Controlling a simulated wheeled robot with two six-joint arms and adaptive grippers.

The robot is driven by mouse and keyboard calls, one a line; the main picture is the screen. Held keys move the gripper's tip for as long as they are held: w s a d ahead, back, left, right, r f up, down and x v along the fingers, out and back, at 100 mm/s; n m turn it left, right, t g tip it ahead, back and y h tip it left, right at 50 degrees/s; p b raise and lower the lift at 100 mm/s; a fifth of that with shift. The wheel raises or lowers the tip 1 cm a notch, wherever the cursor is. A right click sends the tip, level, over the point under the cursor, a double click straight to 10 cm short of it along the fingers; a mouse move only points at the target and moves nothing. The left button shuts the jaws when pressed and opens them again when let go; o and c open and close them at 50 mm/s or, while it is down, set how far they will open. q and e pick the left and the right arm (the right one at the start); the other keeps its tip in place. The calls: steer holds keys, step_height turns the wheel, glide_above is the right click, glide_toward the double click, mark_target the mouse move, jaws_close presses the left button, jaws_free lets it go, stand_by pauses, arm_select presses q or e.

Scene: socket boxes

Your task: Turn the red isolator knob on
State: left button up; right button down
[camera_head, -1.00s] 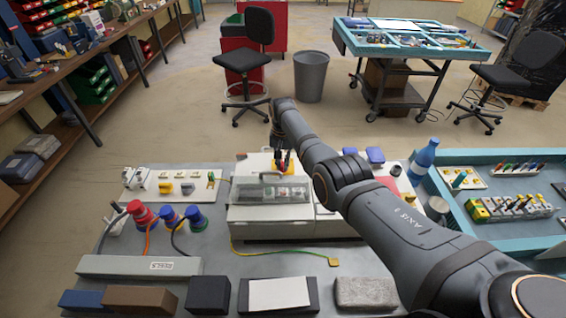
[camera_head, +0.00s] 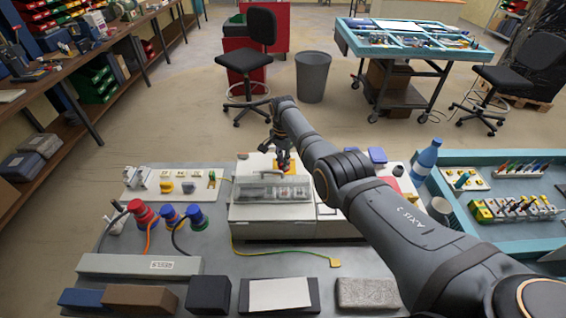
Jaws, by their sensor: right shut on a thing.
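My right gripper (camera_head: 284,163) points down at the back of the grey socket box (camera_head: 262,228), behind its clear window cover (camera_head: 272,190). It is shut on the red isolator knob (camera_head: 284,168), which is mostly hidden by the fingers; only a little red shows. A yellow plate (camera_head: 290,158) lies around the knob. The knob's exact angle is too small to tell. My left gripper is not in view.
Red and blue plugs (camera_head: 167,214) with cables stand left of the box. A blue bottle (camera_head: 425,160) stands to the right. Several blocks line the front edge, with a grey rail (camera_head: 120,265) behind them at left. A green-yellow cable (camera_head: 290,253) lies in front of the box.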

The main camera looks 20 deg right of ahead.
steer(key=shift+r, duration=0.1)
stand_by(0.3)
steer(key=c, duration=1.4)
jaws_free()
step_height(320, 180, up, 12)
steer(key=shift+f, duration=0.1)
